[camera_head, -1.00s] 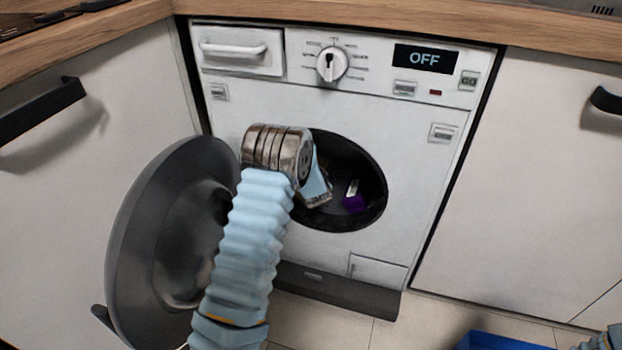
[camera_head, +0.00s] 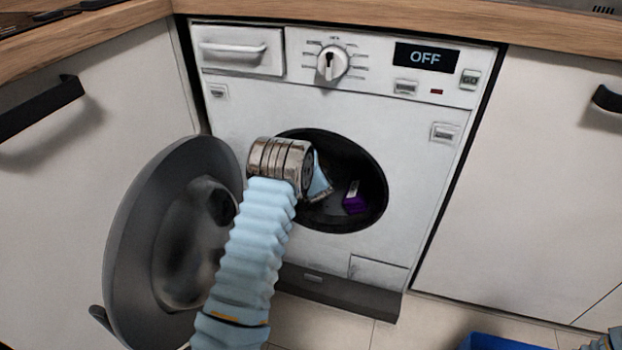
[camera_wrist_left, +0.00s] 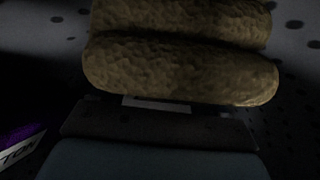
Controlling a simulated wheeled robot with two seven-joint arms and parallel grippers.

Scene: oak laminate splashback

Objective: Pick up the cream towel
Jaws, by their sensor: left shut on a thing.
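The cream towel (camera_wrist_left: 180,70) shows in the left wrist view as a thick, rough-textured folded roll, brownish in the dim light, inside the washing machine's drum. My left gripper (camera_wrist_left: 157,104) is at its near edge and is shut on it. In the head view my left arm reaches through the round door opening, and the wrist hides the fingertips and the towel. My right gripper is not in view; only a bit of my right arm shows at the bottom right corner.
The washing machine door (camera_head: 165,245) stands open on the left, close beside my arm. A purple item (camera_head: 355,204) lies in the drum (camera_head: 350,165), right of my gripper. A blue container (camera_head: 500,341) is on the floor at bottom right.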

